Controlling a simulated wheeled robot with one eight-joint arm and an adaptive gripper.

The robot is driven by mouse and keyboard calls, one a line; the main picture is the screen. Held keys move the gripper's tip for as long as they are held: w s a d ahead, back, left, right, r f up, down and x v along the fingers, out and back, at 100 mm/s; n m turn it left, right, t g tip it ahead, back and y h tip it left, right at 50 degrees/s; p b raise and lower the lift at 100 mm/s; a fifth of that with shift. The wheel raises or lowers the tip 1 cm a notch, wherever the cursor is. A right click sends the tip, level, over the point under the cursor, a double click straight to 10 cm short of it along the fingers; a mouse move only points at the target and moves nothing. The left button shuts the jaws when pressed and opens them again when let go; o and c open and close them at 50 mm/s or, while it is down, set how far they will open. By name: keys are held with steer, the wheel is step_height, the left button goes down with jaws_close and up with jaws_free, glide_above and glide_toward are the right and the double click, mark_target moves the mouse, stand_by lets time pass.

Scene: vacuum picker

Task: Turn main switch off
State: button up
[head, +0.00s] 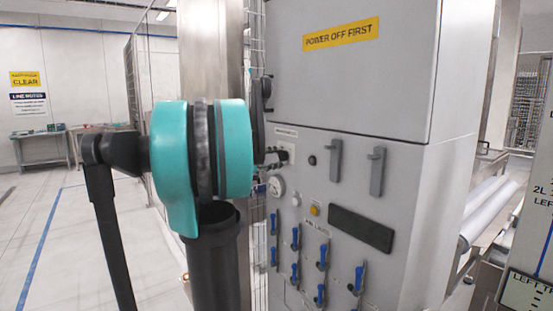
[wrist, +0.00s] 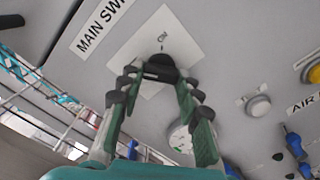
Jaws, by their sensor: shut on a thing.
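The main switch is a black rotary knob (wrist: 160,68) on a pale square plate (wrist: 178,42) with an "ON" mark above it in the wrist view. A label reading "MAIN SW..." (wrist: 98,25) is beside it, cut off by the frame edge. My gripper (wrist: 157,82) has its green-and-black fingers on both sides of the knob, shut on it. In the head view the switch plate (head: 290,152) shows on the grey cabinet's front, and my gripper (head: 279,157) reaches it from the left, mostly hidden by my teal arm joint. Which way the knob points is hard to tell.
The grey cabinet (head: 390,70) bears a yellow "POWER OFF FIRST" sign (head: 341,35). A round gauge (head: 276,186), two grey handles (head: 377,171), a yellow button (head: 315,210) and several blue-handled valves (head: 322,257) sit near the switch. Open floor (head: 60,240) lies left.

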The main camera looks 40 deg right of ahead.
steer(key=shift+f+n, duration=0.1)
steer(key=shift+n, duration=0.8)
steer(key=o, duration=1.2)
steer(key=shift+c, duration=0.2)
steer(key=shift+a, duration=0.1)
steer(key=w+a, duration=0.1)
steer(key=a, duration=1)
steer(key=shift+w+a, duration=0.15)
steer(key=shift+a, duration=0.25)
